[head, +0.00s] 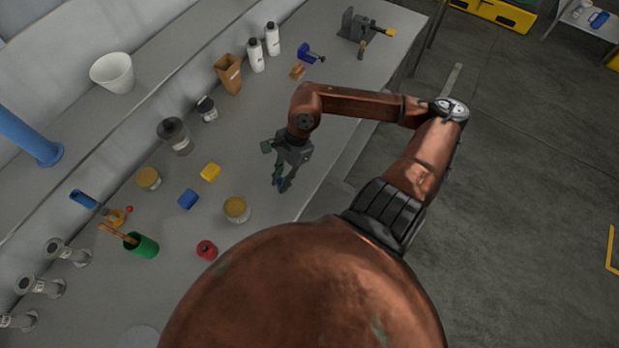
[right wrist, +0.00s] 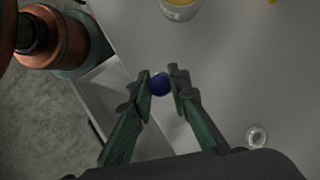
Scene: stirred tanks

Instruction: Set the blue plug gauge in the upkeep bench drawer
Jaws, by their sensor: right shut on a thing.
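My right gripper (head: 282,184) is shut on the blue plug gauge (right wrist: 160,83). Only the gauge's round dark blue end shows between the two green fingertips in the right wrist view (right wrist: 160,86); the rest of it is hidden. The gripper is over the front edge region of the grey bench (head: 225,130). The drawer (right wrist: 97,88) shows as a pale, open-topped box sticking out from the bench front, beside and below the gripper in the right wrist view. In the head view my arm hides much of it. My left gripper is not in view.
Near the gripper stand a yellow-topped jar (head: 236,209), a yellow block (head: 210,172), a blue block (head: 187,199) and a red-capped item (head: 207,250).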

